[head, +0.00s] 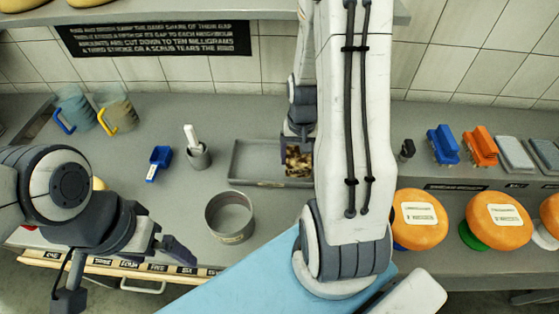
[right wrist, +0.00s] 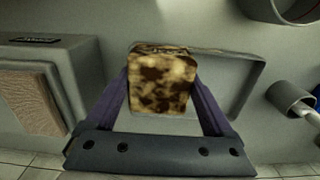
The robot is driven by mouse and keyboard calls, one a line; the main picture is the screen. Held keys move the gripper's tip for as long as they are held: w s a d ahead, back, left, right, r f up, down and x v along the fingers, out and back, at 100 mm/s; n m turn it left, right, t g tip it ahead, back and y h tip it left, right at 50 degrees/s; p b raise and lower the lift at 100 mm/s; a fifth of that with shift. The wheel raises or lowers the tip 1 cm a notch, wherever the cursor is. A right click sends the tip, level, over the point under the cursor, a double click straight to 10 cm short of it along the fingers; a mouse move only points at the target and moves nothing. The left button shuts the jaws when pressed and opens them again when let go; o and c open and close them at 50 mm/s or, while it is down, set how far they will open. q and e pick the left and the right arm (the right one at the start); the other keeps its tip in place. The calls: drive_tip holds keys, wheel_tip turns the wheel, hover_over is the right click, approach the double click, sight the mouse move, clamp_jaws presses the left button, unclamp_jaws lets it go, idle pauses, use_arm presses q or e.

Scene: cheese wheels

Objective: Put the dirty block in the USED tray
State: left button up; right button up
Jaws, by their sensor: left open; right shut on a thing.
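The dirty block (head: 299,160), mottled brown and cream, is between the fingers of my right gripper (head: 298,142), which is shut on it. The right wrist view shows the block (right wrist: 162,84) between both fingers of the gripper (right wrist: 161,92), over one end of a shallow grey tray (right wrist: 228,84). I cannot tell whether the block touches the tray floor. In the head view the tray (head: 236,171) is partly hidden by my right arm, and I cannot read a USED label on it. My left gripper (head: 168,248) is open and empty at the lower left.
A grey pot (head: 230,217) stands in front of the tray. A cup with a white handle (head: 198,155) and a blue scoop (head: 158,163) are left of it. Two mugs (head: 73,110) stand farther left. Blue (head: 443,145) and orange brushes (head: 480,146) and orange cheese wheels (head: 418,219) are right.

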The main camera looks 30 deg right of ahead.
drive_tip(key=w+f, duration=0.1)
drive_tip(key=w, duration=0.1)
drive_tip(key=w+a+f+p, duration=0.1)
drive_tip(key=w, duration=0.1)
drive_tip(key=w+f, duration=0.1)
drive_tip(key=w, duration=0.1)
drive_tip(key=shift+a+f, duration=0.25)
drive_tip(key=shift+f, duration=0.1)
wheel_tip(320, 180, down, 4)
drive_tip(key=shift+r+p, duration=0.2)
drive_tip(key=shift+p, duration=0.7)
drive_tip(key=shift+f, duration=0.2)
drive_tip(key=shift+f, duration=0.2)
drive_tip(key=o, duration=1.2)
drive_tip(key=shift+r, duration=0.15)
